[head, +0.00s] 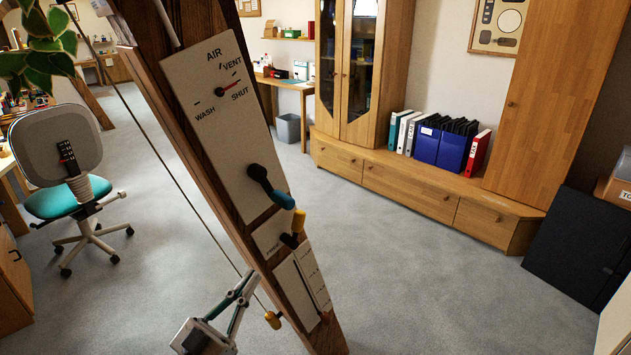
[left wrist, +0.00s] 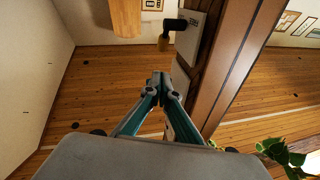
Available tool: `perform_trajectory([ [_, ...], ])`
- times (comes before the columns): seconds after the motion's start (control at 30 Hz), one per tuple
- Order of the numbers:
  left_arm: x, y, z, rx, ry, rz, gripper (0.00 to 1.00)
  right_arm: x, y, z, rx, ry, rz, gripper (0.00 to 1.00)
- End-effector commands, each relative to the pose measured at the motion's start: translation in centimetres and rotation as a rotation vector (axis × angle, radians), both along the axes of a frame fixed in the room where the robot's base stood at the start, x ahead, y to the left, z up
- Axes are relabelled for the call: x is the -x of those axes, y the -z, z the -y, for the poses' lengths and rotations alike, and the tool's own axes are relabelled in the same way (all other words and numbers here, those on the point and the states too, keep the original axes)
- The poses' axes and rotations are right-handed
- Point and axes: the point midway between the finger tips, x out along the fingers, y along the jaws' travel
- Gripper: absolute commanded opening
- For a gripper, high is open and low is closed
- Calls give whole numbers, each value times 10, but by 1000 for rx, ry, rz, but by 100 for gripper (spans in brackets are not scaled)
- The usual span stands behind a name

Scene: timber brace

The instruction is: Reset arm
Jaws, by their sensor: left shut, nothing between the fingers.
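My left gripper (head: 246,282) is low in the head view, beside the lower part of the timber brace (head: 190,130). Its fingers are together and empty; they also show together in the left wrist view (left wrist: 161,80). The brace carries a white AIR panel (head: 215,120) marked VENT, SHUT and WASH, with a red pointer (head: 229,87) toward the right, between VENT and SHUT. Below are a black lever with a teal grip (head: 279,198) and a smaller one with a yellow grip (head: 298,221). A yellow pull (head: 272,320) hangs on a cord right of my gripper. My right gripper is not in view.
A swivel chair (head: 60,170) stands at the left. A wooden cabinet (head: 400,190) with binders (head: 440,143) is at the back, and a black panel (head: 575,245) leans at the right. The carpet between brace and cabinet is clear. Leaves (head: 45,45) hang at top left.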

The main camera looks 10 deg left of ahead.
Motion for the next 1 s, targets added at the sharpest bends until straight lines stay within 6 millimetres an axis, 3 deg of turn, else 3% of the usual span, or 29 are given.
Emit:
perform_trajectory([
  [0.13,9,55,2,-51,-53,-153,0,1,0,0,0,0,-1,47],
  [0.23,27,116,3,-118,-103,-329,0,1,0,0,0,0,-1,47],
  [0.4,81,218,0,-243,-164,-634,0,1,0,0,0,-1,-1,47],
  [0.5,116,262,-1,-306,-179,-779,0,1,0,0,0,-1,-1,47],
  [0.6,145,291,-2,-352,-185,-883,0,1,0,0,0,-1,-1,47],
  [0.7,163,307,-3,-380,-187,-944,0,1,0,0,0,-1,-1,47],
  [1.0,171,314,-4,-395,-186,-970,0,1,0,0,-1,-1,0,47],
])
